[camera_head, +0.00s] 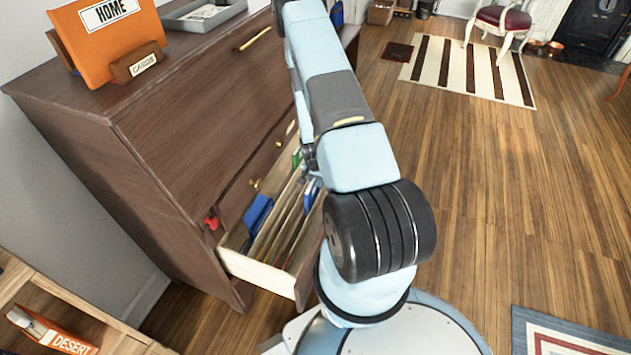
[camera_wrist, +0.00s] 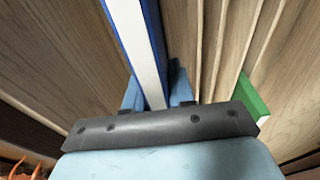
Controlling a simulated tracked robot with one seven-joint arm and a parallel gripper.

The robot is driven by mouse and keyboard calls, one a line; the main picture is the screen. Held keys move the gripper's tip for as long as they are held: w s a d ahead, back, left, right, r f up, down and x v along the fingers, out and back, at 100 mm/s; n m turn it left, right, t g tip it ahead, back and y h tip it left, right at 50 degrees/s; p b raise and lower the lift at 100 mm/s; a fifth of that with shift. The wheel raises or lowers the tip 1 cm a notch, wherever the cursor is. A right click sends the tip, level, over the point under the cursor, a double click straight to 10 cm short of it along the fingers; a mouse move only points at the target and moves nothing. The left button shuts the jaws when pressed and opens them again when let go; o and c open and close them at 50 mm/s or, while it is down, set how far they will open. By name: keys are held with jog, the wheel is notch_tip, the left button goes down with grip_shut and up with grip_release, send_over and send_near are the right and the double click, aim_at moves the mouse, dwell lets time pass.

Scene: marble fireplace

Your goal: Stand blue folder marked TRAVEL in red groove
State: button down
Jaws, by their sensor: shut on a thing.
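A blue folder with a white edge (camera_wrist: 140,45) stands between the fingers of my gripper (camera_wrist: 158,92) in the wrist view, and the gripper is shut on it. In the head view a blue piece (camera_head: 312,190) shows beside my gripper (camera_head: 309,165), low in the open drawer (camera_head: 262,272). I cannot read TRAVEL on it; its face is turned away or hidden. Another blue item (camera_head: 257,212) stands near the drawer's front left. No red groove can be made out in either view.
Thin wooden dividers (camera_wrist: 222,45) run along the drawer, with a green item (camera_wrist: 252,96) to the right. The brown dresser (camera_head: 200,130) carries an orange HOME folder (camera_head: 108,42) and a grey tray (camera_head: 205,12). A small red piece (camera_head: 211,221) is on its front. A low shelf (camera_head: 85,315) is at lower left.

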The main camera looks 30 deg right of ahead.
jog(key=shift+f, duration=1.25)
jog(key=c, duration=0.9)
grip_release()
jog(key=shift+r, duration=4.5)
